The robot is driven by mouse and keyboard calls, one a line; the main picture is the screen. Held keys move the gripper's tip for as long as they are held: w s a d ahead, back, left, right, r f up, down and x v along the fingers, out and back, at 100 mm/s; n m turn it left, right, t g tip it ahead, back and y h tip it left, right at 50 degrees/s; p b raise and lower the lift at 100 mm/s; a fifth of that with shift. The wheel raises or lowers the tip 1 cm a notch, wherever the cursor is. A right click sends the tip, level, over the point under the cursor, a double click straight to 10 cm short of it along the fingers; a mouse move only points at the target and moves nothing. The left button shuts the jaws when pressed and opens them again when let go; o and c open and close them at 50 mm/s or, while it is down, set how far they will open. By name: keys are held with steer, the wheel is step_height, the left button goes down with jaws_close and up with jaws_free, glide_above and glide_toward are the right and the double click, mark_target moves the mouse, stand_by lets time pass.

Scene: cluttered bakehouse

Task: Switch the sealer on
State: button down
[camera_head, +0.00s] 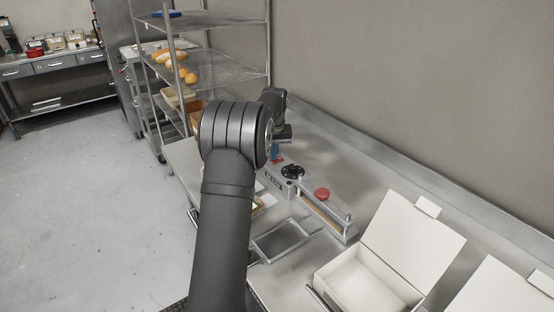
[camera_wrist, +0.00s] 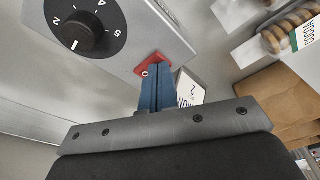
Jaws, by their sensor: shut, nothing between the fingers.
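The sealer (camera_head: 320,213) is a long grey device on the steel counter, with a black dial (camera_head: 292,171) and a round red knob (camera_head: 322,194). In the wrist view its grey housing (camera_wrist: 125,30) fills the top left, and the dial (camera_wrist: 82,32) carries white marks. A red switch piece (camera_wrist: 142,69) sits at the housing's edge. My gripper (camera_wrist: 156,70) has blue fingers, shut together and empty, with their tips at the red piece and hiding part of it. Whether they touch it I cannot tell. In the head view my arm hides much of the gripper (camera_head: 275,152).
An open white box (camera_head: 365,285) stands at the front right, with another beside it. A shallow metal tray (camera_head: 262,246) lies in front of the sealer. A wire rack (camera_head: 215,68) with bread stands behind. In the wrist view, packaged rings (camera_wrist: 280,32) lie at the top right.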

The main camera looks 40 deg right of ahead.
steer(key=shift+f, duration=0.15)
steer(key=shift+r, duration=3.5)
steer(key=shift+f, duration=3.5)
steer(key=shift+r, duration=0.1)
